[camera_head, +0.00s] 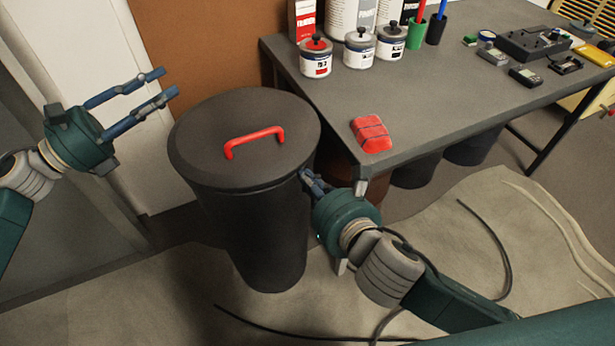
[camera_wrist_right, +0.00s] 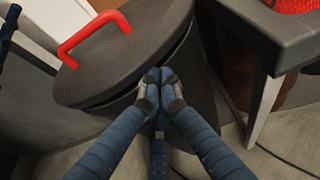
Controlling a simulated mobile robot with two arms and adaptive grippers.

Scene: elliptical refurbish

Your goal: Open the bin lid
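A black round bin (camera_head: 265,245) stands left of the table, with its dark lid (camera_head: 215,165) lying on top. The lid has a red arched handle (camera_head: 254,140); the lid (camera_wrist_right: 135,55) and handle (camera_wrist_right: 90,33) also show in the right wrist view. My right gripper (camera_head: 305,175) is at the right side of the bin, by the lid's rim. In the right wrist view its fingertips (camera_wrist_right: 160,88) are together at the rim; whether they pinch the edge I cannot tell. My left gripper (camera_head: 167,83) is open and empty, up and left of the bin.
The grey table (camera_head: 440,110) stands close to the bin's right, its front corner near my right gripper. It carries a red block (camera_head: 371,134), several paint cans (camera_head: 316,58), cups and small devices. A white panel (camera_head: 90,60) is behind my left gripper. Cables lie on the floor cloth (camera_head: 430,220).

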